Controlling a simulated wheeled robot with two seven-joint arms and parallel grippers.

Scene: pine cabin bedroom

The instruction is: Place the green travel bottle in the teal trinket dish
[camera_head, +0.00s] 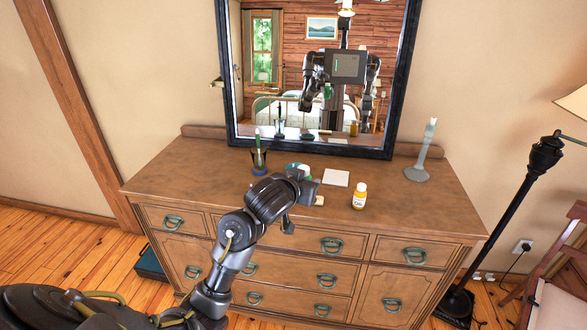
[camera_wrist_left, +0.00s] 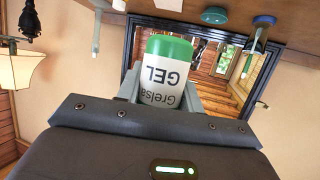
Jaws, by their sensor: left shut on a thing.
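My left gripper (camera_head: 306,187) is above the front middle of the dresser. In the left wrist view, the left gripper (camera_wrist_left: 168,100) is shut on the travel bottle (camera_wrist_left: 167,75), which has a green cap and a white label reading GEL. In the head view the gripper hides most or all of the bottle; the mirror reflects a bit of green at the gripper. The teal trinket dish (camera_head: 291,166) sits on the dresser just behind the gripper, partly covered by it. It also shows in the left wrist view (camera_wrist_left: 214,15), apart from the bottle. My right gripper is not directly in view.
On the dresser top (camera_head: 400,200), a cup with a toothbrush (camera_head: 259,161) stands left of the dish. A white square (camera_head: 336,178), an orange-and-white pill bottle (camera_head: 360,196) and a candlestick (camera_head: 421,155) are to the right. A mirror (camera_head: 318,140) stands behind; a floor lamp (camera_head: 515,210) is right.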

